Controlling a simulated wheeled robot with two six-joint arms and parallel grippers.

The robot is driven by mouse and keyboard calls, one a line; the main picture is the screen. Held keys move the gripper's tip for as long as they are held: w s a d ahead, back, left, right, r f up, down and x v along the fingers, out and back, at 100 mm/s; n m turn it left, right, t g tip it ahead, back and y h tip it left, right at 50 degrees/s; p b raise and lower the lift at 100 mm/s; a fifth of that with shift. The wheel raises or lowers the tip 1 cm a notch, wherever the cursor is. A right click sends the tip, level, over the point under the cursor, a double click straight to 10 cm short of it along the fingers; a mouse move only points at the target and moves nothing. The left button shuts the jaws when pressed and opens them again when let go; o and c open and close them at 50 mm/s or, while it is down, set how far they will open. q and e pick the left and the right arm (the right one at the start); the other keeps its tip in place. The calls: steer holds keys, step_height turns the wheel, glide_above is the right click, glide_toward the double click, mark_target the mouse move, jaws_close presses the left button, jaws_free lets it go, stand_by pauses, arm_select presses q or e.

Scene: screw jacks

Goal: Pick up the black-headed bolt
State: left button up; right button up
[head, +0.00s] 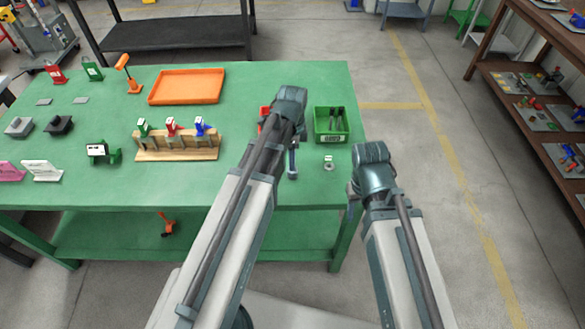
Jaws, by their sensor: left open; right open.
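A green bin (331,138) stands at the right end of the green table. It holds several dark, upright bolt-like pieces (334,118); I cannot tell at this size which has a black head. My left gripper (292,172) points down over the table, left of the green bin and apart from it. It is open and shows nothing between its fingers. My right gripper (352,190) is mostly hidden by its own arm, by the table's right edge. It is open, and I see nothing held.
A red bin (265,112) is partly hidden behind my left arm. A small pale part with a ring (328,163) lies in front of the green bin. A wooden rack (178,152) with coloured jacks and an orange tray (187,86) stand to the left.

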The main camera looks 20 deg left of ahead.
arm_select(q)
steer(key=shift+c, duration=0.2)
jaws_close()
steer(key=shift+r, duration=0.15)
